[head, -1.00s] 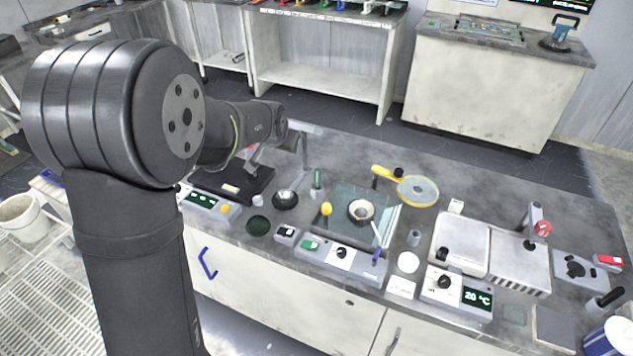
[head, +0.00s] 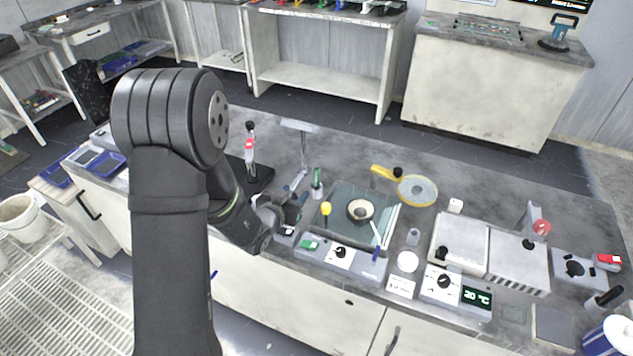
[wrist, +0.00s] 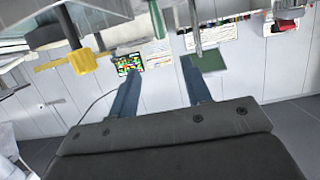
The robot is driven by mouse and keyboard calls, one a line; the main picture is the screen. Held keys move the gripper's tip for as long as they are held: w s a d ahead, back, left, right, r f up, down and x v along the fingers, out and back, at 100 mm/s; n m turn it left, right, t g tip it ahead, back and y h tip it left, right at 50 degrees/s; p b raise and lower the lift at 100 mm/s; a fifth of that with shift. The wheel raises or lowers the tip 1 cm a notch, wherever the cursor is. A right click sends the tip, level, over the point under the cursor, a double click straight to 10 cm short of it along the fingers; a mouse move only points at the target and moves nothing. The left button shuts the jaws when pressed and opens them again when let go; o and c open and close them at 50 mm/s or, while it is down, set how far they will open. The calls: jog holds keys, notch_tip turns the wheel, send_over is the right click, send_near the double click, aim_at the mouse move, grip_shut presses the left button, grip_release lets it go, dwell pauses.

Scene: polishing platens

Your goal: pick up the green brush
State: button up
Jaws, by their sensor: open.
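The green brush (head: 317,180) seems to be the thing with an upright green handle, in a small pale holder at the left edge of the glass-topped plate in the head view. My gripper (head: 292,209) is low over the bench, just left of and nearer than it, and apart from it as far as I can tell. In the wrist view my gripper (wrist: 160,75) is open, its two blue fingers spread with nothing between them. A flat green piece (wrist: 207,62) shows by the right fingertip; I cannot tell whether it belongs to the brush.
A yellow knob (head: 326,209) stands beside the brush. A yellow-handled disc (head: 416,189) lies behind. A stand (head: 301,155) rises behind the gripper. A control box (head: 340,254) lies in front.

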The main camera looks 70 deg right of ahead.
aim_at(315, 173)
jog(key=x, duration=1.6)
jog(key=shift+d+f, duration=0.1)
jog(key=shift+d, duration=0.15)
jog(key=shift+c, duration=0.3)
grip_shut()
